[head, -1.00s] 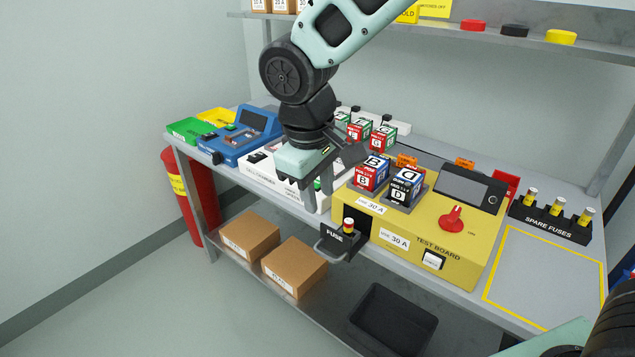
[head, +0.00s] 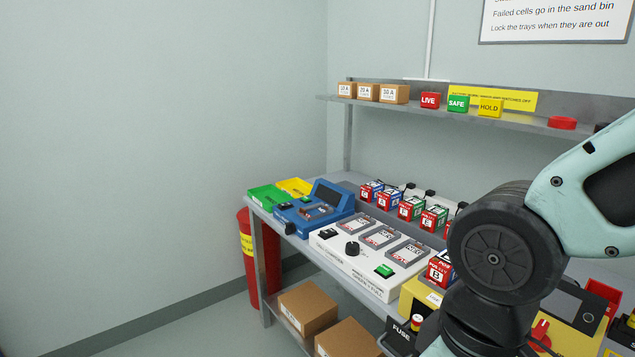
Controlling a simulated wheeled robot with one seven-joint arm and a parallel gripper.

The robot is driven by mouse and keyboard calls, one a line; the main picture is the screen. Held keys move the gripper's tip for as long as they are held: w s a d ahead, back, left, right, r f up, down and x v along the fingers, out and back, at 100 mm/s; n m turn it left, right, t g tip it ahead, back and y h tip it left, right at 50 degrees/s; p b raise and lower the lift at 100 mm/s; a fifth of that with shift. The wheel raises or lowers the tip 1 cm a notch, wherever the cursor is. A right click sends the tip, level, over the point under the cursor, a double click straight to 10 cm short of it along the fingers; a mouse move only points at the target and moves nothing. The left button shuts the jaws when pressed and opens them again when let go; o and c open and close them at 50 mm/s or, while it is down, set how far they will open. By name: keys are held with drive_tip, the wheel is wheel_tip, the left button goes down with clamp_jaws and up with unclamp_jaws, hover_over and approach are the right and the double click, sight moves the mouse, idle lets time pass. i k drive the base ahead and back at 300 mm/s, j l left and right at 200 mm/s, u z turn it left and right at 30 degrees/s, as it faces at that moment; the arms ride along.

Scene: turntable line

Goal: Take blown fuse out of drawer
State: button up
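The black fuse drawer (head: 399,338), labelled FUSE, stands pulled out from the front of the yellow test board (head: 414,294) at the bottom of the head view. A fuse (head: 416,322) with a yellow and red top stands in it; its lower part is hidden. My arm covers much of the test board at the right.
A white cell charger (head: 372,262) and a blue device (head: 318,212) stand left of the test board. Green (head: 268,198) and yellow (head: 295,187) trays are at the bench's left end. Cardboard boxes (head: 307,306) sit on the lower shelf. A red cylinder stands beside the bench.

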sight(415, 321)
drive_tip(key=k+l+u, duration=0.2)
drive_tip(key=k+l, duration=0.2)
drive_tip(key=i+j+z, duration=0.1)
drive_tip(key=j, duration=0.4)
drive_tip(key=i+j, duration=0.1)
drive_tip(key=j, duration=0.4)
drive_tip(key=i+j+z, duration=0.15)
drive_tip(key=j, duration=0.35)
drive_tip(key=j+z, duration=0.1)
drive_tip(key=j, duration=0.4)
drive_tip(key=i+j, duration=0.4)
